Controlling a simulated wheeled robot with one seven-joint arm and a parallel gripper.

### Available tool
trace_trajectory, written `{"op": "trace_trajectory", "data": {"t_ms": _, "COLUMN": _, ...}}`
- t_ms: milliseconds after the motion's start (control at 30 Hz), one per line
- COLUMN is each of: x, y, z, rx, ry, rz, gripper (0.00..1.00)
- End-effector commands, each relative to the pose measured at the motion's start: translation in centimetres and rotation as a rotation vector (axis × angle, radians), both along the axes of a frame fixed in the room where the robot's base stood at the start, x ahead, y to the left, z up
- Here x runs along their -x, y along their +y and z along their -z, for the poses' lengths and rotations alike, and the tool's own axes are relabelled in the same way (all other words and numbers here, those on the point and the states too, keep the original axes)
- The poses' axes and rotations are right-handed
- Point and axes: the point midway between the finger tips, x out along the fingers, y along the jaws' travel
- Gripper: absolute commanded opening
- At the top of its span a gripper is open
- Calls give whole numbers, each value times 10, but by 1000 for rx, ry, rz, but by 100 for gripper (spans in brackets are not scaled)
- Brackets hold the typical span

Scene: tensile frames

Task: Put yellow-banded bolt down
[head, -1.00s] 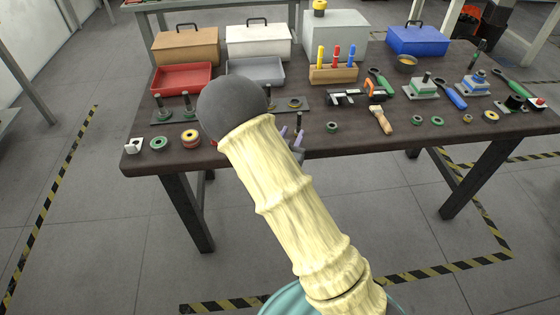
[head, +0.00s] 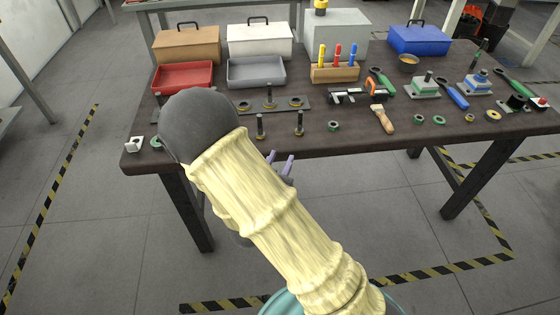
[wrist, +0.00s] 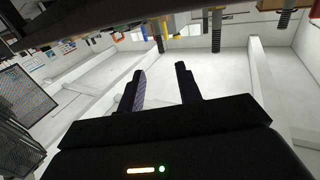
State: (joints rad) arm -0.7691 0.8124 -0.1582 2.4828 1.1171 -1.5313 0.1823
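Two dark bolts stand upright on the tabletop near its front edge, a left bolt (head: 260,127) and a right bolt (head: 299,124). No yellow band is clear on either, so I cannot tell which is the yellow-banded one. My gripper (head: 280,160) is just in front of the table edge, its purple fingertips apart from both bolts. In the wrist view my gripper (wrist: 161,70) is open, with nothing between its fingers. Bolt shafts hang at the top of that view, beyond the fingertips.
A dark plate (head: 282,103) with yellow rings and an upright bolt (head: 270,93) lies behind the two bolts. A green nut (head: 334,126) and a wooden-handled brush (head: 383,119) lie to the right. Red (head: 183,88) and grey (head: 256,83) trays stand behind.

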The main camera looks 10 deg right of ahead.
Motion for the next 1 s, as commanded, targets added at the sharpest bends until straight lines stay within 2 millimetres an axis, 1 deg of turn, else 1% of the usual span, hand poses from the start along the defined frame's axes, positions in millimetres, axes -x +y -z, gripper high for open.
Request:
{"op": "trace_trajectory", "data": {"t_ms": 267, "x": -1, "y": -1, "z": 0, "rx": -9, "ry": 8, "rz": 1, "gripper": 35}}
{"op": "trace_trajectory", "data": {"t_ms": 367, "x": -5, "y": -5, "z": 4, "rx": -49, "ry": 49, "rz": 0, "gripper": 35}}
{"op": "trace_trajectory", "data": {"t_ms": 533, "x": -16, "y": -14, "z": 17, "rx": -194, "ry": 217, "rz": -28, "gripper": 35}}
{"op": "trace_trajectory", "data": {"t_ms": 667, "x": -18, "y": -16, "z": 25, "rx": -309, "ry": 380, "rz": -82, "gripper": 35}}
{"op": "trace_trajectory", "data": {"t_ms": 767, "x": -13, "y": -16, "z": 26, "rx": -375, "ry": 503, "rz": -136, "gripper": 35}}
{"op": "trace_trajectory", "data": {"t_ms": 867, "x": -4, "y": -17, "z": 24, "rx": -421, "ry": 620, "rz": -193, "gripper": 35}}
{"op": "trace_trajectory", "data": {"t_ms": 1000, "x": 18, "y": -21, "z": 16, "rx": -449, "ry": 784, "rz": -275, "gripper": 35}}
